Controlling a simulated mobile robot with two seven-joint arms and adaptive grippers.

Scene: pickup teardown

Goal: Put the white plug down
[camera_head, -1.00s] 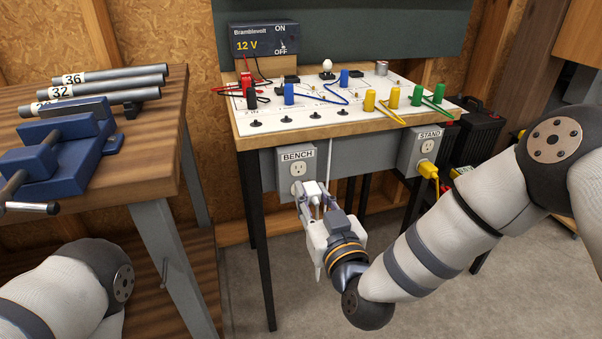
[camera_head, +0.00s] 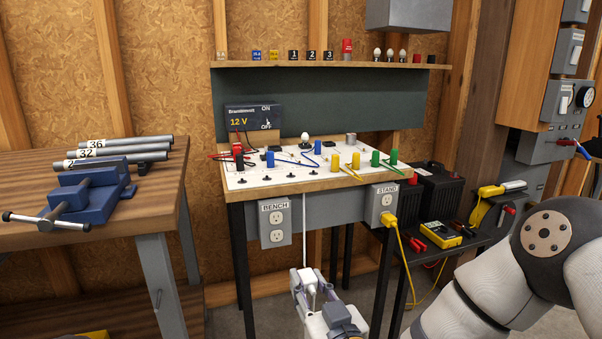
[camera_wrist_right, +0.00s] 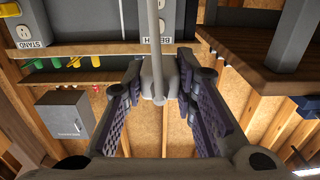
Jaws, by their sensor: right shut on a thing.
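The white plug (camera_head: 309,277) is held between the fingers of my right gripper (camera_head: 308,288), below the bench and to the right of the BENCH outlet (camera_head: 275,226). In the right wrist view the fingers close on both sides of the white plug (camera_wrist_right: 154,88). Its white cord (camera_head: 304,230) runs up to the bench edge and crosses the wrist view. The plug is apart from the outlet, and both BENCH sockets show empty. My left gripper is out of view.
The circuit bench (camera_head: 330,182) stands over the gripper, on dark legs. The STAND outlet (camera_head: 381,204) holds a yellow plug with its cord hanging down. A side table (camera_head: 432,244) with a yellow meter (camera_head: 440,234) is at right. A wooden workbench (camera_head: 60,232) with a blue vise is at left.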

